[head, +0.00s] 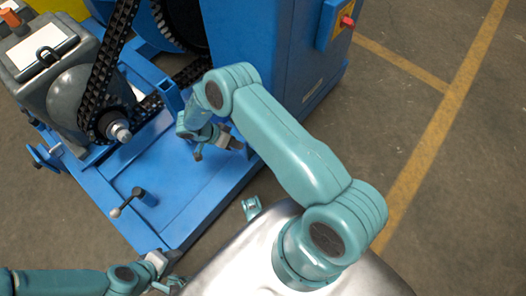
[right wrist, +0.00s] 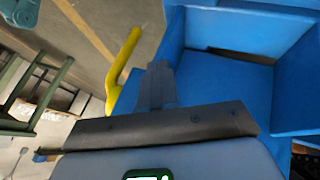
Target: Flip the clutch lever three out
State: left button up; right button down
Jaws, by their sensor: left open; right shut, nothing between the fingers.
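A small lever with a pale round knob (head: 116,212) and a dark arm stands on the blue machine base (head: 185,195). I cannot read a number on it, so I cannot tell whether it is clutch lever three. My left gripper (head: 172,281) is open and empty at the bottom edge of the head view, nearer to me than the lever and apart from it. My right gripper (head: 196,148) is above the blue base, right of and beyond the lever. It is shut and empty; its closed fingers also show in the right wrist view (right wrist: 158,85).
A black chain (head: 98,75) runs around a sprocket beside a grey motor housing (head: 75,95). A tall blue cabinet (head: 265,60) with a red knob (head: 347,21) stands at the back. A small teal bracket (head: 251,207) lies by the base. Floor at right is clear.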

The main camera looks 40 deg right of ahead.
jog(key=b+x, duration=0.3)
jog(key=x, duration=0.6)
jog(key=shift+s+d+f+b, duration=0.1)
jog(key=shift+f+b, duration=0.2)
jog(key=shift+f, duration=0.05)
jog(key=s, duration=0.1)
jog(key=s+d, duration=0.1)
jog(key=s, duration=0.2)
jog(key=shift+d+b, duration=0.25)
jog(key=shift+b, duration=0.05)
jog(key=shift+s, duration=0.1)
